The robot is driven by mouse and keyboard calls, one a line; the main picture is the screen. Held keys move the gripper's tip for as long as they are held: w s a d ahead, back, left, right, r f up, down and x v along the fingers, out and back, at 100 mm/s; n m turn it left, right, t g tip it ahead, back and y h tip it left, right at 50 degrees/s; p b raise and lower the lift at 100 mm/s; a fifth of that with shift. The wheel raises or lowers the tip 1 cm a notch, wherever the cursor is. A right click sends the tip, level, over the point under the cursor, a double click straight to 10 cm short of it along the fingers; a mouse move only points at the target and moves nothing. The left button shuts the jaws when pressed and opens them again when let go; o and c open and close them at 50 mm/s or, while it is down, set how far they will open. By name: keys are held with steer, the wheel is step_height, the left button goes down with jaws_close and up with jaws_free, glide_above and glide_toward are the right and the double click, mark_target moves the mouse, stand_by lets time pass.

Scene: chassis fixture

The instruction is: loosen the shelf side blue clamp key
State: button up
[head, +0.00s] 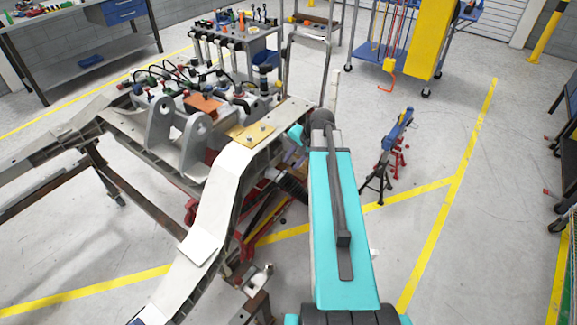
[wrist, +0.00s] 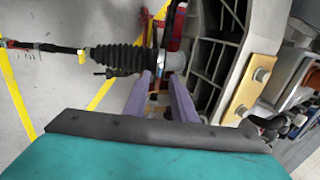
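I cannot make out a blue clamp key for certain in either view. A small blue patch (head: 139,322) shows at the bottom edge of the head view, on the near end of the pale chassis rail (head: 216,200); it is cut off. In the wrist view my gripper (wrist: 159,82) has two purple fingers apart, with no held object visible between them. They point at the area beside the rail (wrist: 262,35) and a black ribbed boot (wrist: 117,57).
A tan plate with bolts (head: 250,134) sits on the rail. A blue and red stand (head: 397,132) is on the floor to the right. A tool cart (head: 240,35) and a yellow panel rack (head: 420,40) stand behind. The right-hand floor is mostly clear.

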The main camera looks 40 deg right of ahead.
mark_target(287, 169)
steer(key=shift+p+x, duration=0.45)
steer(key=shift+x, duration=1.8)
